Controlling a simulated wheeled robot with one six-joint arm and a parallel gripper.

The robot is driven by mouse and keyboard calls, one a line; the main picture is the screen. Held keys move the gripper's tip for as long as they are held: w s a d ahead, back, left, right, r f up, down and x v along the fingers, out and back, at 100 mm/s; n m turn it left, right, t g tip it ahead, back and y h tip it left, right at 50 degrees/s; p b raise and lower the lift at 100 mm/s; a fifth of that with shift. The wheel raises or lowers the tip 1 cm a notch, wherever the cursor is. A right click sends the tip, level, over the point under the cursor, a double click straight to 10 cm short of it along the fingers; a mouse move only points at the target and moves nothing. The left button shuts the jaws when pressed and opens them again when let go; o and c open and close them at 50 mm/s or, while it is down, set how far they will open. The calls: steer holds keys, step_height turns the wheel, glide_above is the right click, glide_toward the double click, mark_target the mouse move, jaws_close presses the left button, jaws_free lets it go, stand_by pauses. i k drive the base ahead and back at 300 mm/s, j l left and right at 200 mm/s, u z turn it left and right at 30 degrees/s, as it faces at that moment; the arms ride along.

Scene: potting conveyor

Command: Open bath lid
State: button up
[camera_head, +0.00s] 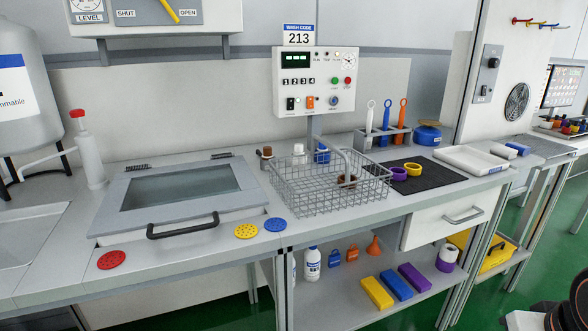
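The bath lid (192,186) is a grey framed panel with a dark glass window, set in the worktop at the left. It lies flat and closed. Its black bar handle (183,228) is along the front edge, and two hinges (222,155) are along the back edge. My gripper is not seen clearly. A dark rounded part at the bottom right corner may be part of my arm, and it is far from the lid.
Red (111,260), yellow (246,231) and blue (275,224) discs lie in front of the lid. A wire basket (328,190) stands right of it. A white pump bottle (88,155) stands left. A control panel (313,82) rises behind the basket. Green floor is open at the right.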

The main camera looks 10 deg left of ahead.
mark_target(109, 219)
steer(key=u, duration=1.55)
